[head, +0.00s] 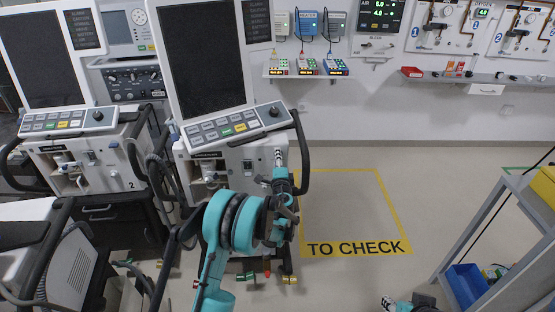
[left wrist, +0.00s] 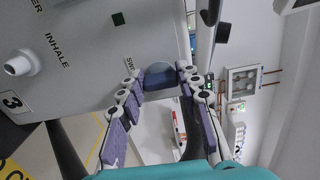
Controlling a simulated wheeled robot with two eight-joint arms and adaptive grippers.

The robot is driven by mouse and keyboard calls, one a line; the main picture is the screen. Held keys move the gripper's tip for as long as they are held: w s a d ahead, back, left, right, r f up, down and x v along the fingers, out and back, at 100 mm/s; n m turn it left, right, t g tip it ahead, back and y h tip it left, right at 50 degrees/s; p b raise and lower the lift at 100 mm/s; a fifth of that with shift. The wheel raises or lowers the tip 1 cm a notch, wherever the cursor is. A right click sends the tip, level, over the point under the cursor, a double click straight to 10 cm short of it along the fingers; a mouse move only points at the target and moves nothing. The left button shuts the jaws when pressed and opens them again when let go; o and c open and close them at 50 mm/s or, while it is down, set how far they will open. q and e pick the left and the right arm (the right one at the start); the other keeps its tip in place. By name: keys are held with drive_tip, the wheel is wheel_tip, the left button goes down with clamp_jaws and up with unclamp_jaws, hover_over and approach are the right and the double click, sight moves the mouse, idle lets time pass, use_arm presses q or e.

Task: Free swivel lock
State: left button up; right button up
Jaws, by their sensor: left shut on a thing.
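The ventilator marked 3 (left wrist: 12,102) fills the left of the left wrist view. In the head view this ventilator (head: 215,170) stands in the middle, with a large dark screen. A dark blue-grey rounded knob (left wrist: 160,76) sits on it beside a partly covered label starting "SW". My left gripper (left wrist: 158,78) has its fingers on both sides of the knob, shut on it. In the head view my left gripper (head: 280,157) is at the right side of the ventilator's front, and the knob is hidden there. My right gripper (head: 388,302) shows only partly at the bottom edge; its opening is unclear.
Ventilator 2 (head: 85,160) stands to the left. A yellow floor outline marked "TO CHECK" (head: 355,248) lies empty to the right. A grey trolley (head: 500,225) with a blue bin (head: 466,283) stands at far right. A wall shelf (head: 305,75) holds small devices.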

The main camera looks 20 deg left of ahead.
idle(0.3)
use_arm(q)
drive_tip(key=o, duration=1.2)
drive_tip(key=shift+c, duration=0.2)
drive_tip(key=v, duration=1.2)
